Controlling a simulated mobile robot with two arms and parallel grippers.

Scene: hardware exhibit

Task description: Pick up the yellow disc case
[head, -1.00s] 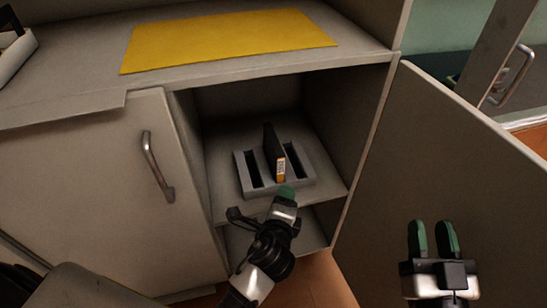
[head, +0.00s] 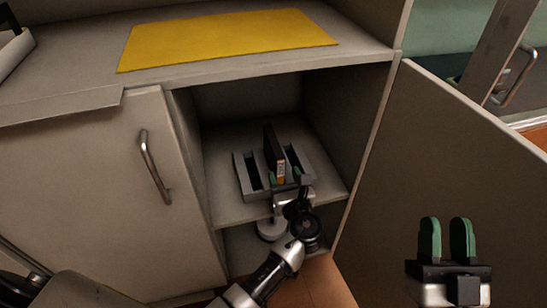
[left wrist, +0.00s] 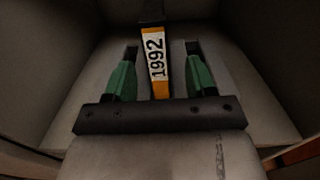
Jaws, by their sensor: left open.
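The disc case (head: 272,150) is a thin dark case with a yellow-orange and white spine label. It stands upright in the middle slot of a grey rack (head: 242,182) on the cabinet's upper shelf. In the left wrist view the case (left wrist: 156,64) reads "1992". My left gripper (head: 284,178) is open at the case's front edge, with green fingertips to either side of the spine. The left wrist view also shows the left gripper (left wrist: 160,78) with gaps between fingers and case. My right gripper (head: 446,240) is open and empty, in front of the open door.
The rack's two outer slots look empty. The cabinet walls and the countertop (head: 240,72) frame the shelf opening. An open door (head: 440,150) stands to the right and a closed door (head: 90,190) to the left. A yellow mat (head: 225,38) lies on the countertop.

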